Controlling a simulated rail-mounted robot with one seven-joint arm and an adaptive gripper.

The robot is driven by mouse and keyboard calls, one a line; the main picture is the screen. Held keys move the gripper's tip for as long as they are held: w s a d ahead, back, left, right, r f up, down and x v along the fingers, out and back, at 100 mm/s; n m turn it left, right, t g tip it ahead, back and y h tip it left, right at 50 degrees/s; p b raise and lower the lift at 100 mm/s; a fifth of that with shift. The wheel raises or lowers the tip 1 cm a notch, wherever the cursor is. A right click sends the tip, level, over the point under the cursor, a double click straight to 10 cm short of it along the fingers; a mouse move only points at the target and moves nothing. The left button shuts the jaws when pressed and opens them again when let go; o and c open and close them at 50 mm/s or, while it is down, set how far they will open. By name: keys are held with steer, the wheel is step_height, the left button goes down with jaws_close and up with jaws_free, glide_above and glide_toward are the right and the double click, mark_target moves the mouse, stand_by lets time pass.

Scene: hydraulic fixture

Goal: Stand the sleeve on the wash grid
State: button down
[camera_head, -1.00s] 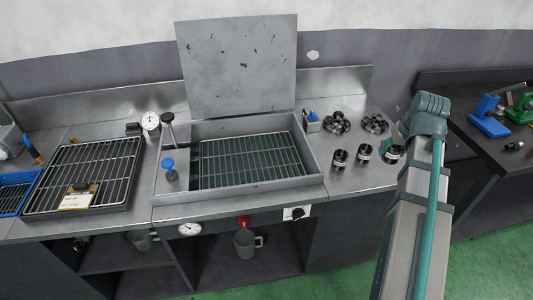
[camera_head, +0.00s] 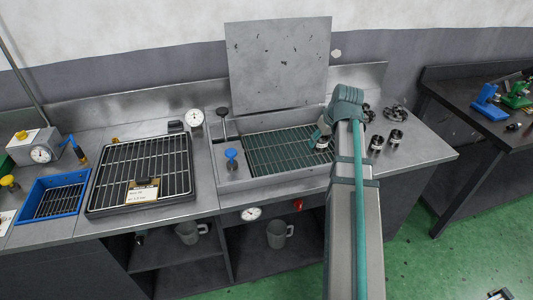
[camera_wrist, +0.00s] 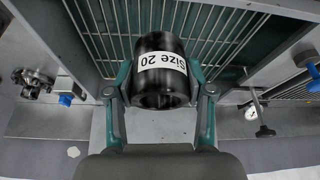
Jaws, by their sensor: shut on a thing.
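The sleeve (camera_wrist: 161,62) is a black cylinder with a white "Size 20" label. In the wrist view my gripper (camera_wrist: 160,88) is shut on it, one finger on each side, with the wire grid (camera_wrist: 110,20) of the wash basin behind it. In the head view the sleeve (camera_head: 320,142) shows at the end of my gripper (camera_head: 321,137), over the right part of the wash grid (camera_head: 275,150). I cannot tell how far above the grid it is. My arm hides the right end of the basin.
The basin's lid (camera_head: 280,65) stands open behind it. A blue-topped knob (camera_head: 231,158) is at its left corner. A black-framed rack (camera_head: 143,172) and a blue tray (camera_head: 55,195) lie to the left.

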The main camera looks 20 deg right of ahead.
steer(key=shift+w+a, duration=0.25)
steer(key=shift+a, duration=0.25)
steer(key=shift+w+a+n, duration=0.25)
steer(key=shift+n, duration=0.05)
steer(key=w+f+p, duration=0.1)
steer(key=w+f, duration=0.2)
steer(key=w, duration=0.1)
steer(key=w+f+p, duration=0.2)
steer(key=w+f, duration=0.1)
steer(key=w, duration=0.1)
steer(key=w+a+f+p, duration=0.1)
steer(key=w+f, duration=0.2)
steer(key=w, duration=0.2)
steer(key=shift+w+f, duration=0.1)
steer(key=shift+f, duration=0.1)
steer(key=shift+w+f+p, duration=0.1)
steer(key=shift+f+p, duration=0.25)
steer(key=shift+p, duration=0.1)
steer(key=shift+f+p, duration=0.6)
steer(key=shift+f, duration=0.8)
steer(key=shift+f, duration=0.15)
steer(key=shift+c, duration=2.1)
jaws_free()
